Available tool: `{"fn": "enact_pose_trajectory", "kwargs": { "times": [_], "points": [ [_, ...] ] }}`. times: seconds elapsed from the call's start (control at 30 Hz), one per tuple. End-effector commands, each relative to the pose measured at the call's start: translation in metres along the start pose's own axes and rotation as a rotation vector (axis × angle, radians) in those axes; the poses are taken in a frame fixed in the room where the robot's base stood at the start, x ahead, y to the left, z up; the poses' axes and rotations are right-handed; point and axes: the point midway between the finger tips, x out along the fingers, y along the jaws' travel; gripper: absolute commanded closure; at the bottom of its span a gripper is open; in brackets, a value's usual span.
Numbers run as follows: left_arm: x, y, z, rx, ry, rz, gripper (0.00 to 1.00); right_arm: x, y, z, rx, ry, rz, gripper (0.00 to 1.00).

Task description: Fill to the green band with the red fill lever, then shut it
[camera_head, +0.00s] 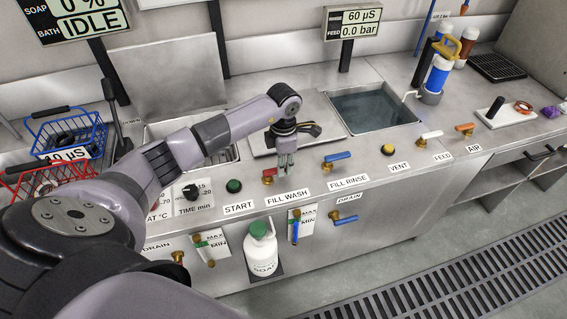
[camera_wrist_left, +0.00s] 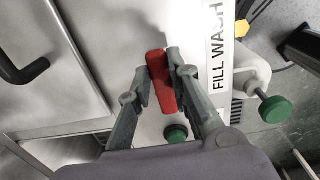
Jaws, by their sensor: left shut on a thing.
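The red fill lever (camera_head: 269,176) stands on the bench top behind the FILL WASH label (camera_head: 287,197). My left gripper (camera_head: 285,168) reaches down over it from the left. In the left wrist view the red lever (camera_wrist_left: 160,80) lies between the two fingertips, and the gripper is shut on it. A sight gauge marked MAX and MIN (camera_head: 203,250) is on the front panel at the lower left, with some green on it; its level is too small to read. The wash tank behind my arm is partly hidden. My right gripper is not in view.
A blue FILL RINSE lever (camera_head: 337,156) and a rinse basin (camera_head: 372,109) with liquid are to the right. A green START button (camera_head: 234,186) is left of the lever. A soap bottle (camera_head: 262,252) hangs below. Blue (camera_head: 71,132) and red (camera_head: 47,180) baskets stand at the left.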

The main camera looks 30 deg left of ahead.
Motion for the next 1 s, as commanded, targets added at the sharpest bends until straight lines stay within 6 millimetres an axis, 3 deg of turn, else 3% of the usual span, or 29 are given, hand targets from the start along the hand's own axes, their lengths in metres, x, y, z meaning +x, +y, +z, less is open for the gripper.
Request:
{"fn": "enact_pose_trajectory", "kwargs": {
  "times": [0.67,1.0],
  "points": [
    [0.0,0.001,0.0,-0.014,0.0,0.0,1.0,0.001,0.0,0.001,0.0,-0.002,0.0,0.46],
    [0.001,0.01,-0.001,-0.185,0.0,0.001,1.0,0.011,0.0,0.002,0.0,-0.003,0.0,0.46]
  ]
}}
